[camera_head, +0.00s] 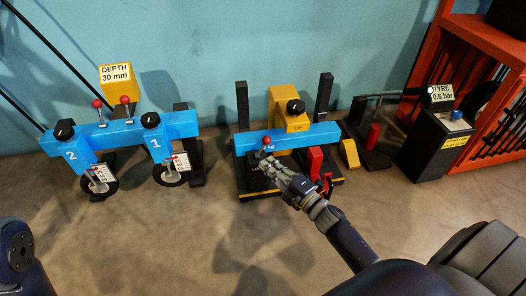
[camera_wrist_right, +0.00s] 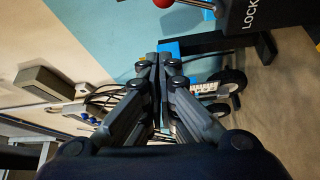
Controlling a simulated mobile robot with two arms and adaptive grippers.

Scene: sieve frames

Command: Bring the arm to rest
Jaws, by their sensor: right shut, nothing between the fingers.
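My right arm reaches in from the lower right of the head view. Its gripper (camera_head: 272,163) is shut and empty, in front of the blue beam (camera_head: 325,135) of the middle stand, close below a red-knobbed lever (camera_head: 267,142). I cannot tell whether it touches the stand. In the right wrist view the gripper's fingers (camera_wrist_right: 160,62) meet at their tips with nothing between them. My left gripper is out of view; only a dark part of my left arm shows at the lower left of the head view.
A blue two-wheeled stand (camera_head: 115,132) with dials is at the left, a yellow DEPTH 30 mm box (camera_head: 117,78) behind it. A black tyre-pressure post (camera_head: 435,145) and an orange rack (camera_head: 483,40) are at the right. The floor (camera_head: 150,235) in front is clear.

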